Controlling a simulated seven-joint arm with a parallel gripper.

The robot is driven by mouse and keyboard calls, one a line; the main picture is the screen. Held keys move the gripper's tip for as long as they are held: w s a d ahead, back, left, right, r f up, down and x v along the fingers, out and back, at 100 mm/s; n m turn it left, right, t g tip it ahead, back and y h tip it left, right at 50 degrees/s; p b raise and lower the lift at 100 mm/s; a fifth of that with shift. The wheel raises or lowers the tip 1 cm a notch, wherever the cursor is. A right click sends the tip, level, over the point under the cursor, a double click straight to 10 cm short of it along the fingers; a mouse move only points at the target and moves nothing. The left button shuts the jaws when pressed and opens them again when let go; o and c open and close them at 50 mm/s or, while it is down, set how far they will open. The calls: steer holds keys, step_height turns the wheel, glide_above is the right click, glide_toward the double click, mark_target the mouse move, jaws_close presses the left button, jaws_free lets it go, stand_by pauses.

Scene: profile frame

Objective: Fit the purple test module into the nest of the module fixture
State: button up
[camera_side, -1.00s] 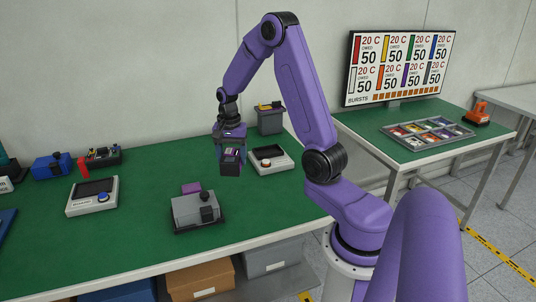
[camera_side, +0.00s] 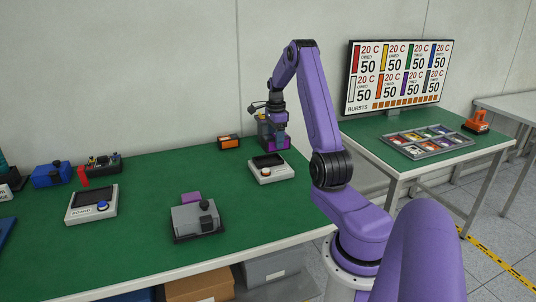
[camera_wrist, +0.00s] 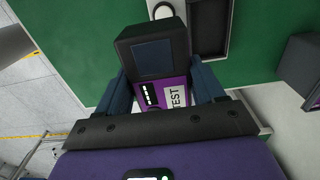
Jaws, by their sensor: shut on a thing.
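The purple test module (camera_wrist: 178,90) is held between the two fingers of my gripper (camera_wrist: 160,88) in the wrist view. Its purple face carries a TEST label, and a dark block with a screen stands at its far end. In the side view my gripper (camera_side: 276,142) is at the back right of the green table, and the module in it is hard to make out. The module fixture seems to be the grey block with a black knob (camera_side: 196,218) at the table's front middle. A purple tab (camera_side: 190,197) shows behind it. I cannot make out the inside of its nest.
A pale device with a dark recess (camera_side: 270,168) lies just in front of my gripper. An orange-and-black box (camera_side: 230,142) stands at the back. The green table (camera_side: 140,245) is clear around the fixture.

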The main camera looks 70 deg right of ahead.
steer(key=w+d+f, duration=0.2)
steer(key=d+f, duration=0.1)
steer(key=w+d+f, duration=0.3)
steer(key=shift+w+f, duration=0.2)
steer(key=shift+f, duration=0.1)
steer(key=shift+w+d+f, duration=0.35)
steer(key=shift+d+f, duration=0.1)
steer(key=shift+f, duration=1.65)
steer(key=shift+f, duration=0.1)
steer(key=o, duration=1.2)
